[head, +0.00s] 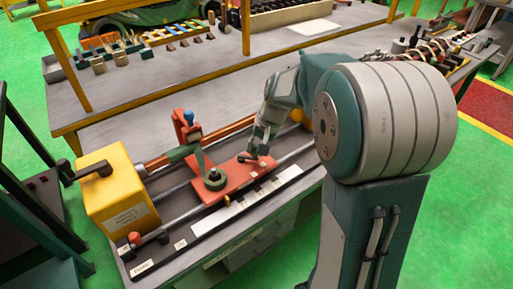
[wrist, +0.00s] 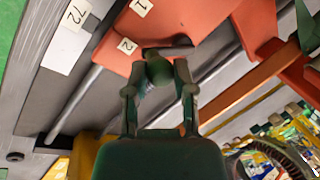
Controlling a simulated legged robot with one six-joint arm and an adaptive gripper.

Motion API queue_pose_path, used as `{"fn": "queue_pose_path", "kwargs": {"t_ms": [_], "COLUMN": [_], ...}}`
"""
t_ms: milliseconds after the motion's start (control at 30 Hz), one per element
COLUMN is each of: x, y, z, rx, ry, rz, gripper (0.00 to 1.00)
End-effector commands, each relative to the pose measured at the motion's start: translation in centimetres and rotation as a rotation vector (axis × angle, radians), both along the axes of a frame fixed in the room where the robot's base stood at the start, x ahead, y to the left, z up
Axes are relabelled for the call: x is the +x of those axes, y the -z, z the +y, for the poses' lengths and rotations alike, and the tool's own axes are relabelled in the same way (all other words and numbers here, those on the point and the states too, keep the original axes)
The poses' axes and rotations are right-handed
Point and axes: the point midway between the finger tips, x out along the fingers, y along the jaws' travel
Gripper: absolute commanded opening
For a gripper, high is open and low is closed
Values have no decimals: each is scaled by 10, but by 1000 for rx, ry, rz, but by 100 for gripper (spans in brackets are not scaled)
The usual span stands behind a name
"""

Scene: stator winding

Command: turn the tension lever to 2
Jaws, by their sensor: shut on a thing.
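The tension lever is dark, with a rounded dark green knob (wrist: 158,70), on the red carriage plate (wrist: 200,15). In the wrist view its knob end lies just below the label "2" (wrist: 126,46), with the label "1" (wrist: 141,7) higher up. My gripper (wrist: 158,88) is shut on the knob, one finger on each side. In the head view my gripper (head: 262,150) is over the right part of the red plate (head: 225,182); the lever (head: 246,158) shows partly beside it. The rest is hidden by the fingers.
A yellow box (head: 118,190) with a crank stands at the left end of the bench. A green arm with a round pulley (head: 214,180) and a red post with a blue knob (head: 188,117) stand left of my gripper. Rails run along both sides of the plate.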

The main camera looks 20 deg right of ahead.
Motion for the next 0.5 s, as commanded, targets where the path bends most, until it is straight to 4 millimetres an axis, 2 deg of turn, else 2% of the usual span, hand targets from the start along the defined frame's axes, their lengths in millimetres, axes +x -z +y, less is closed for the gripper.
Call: {"fn": "queue_pose_path", "kwargs": {"t_ms": [33, 100, 500], "x": [1, 1, 0], "y": [0, 0, -2], "z": [0, 0, -1], "rx": [0, 0, 0], "ry": [2, 2, 2], "rz": [-3, -2, -2], "gripper": [42, 68, 68]}}
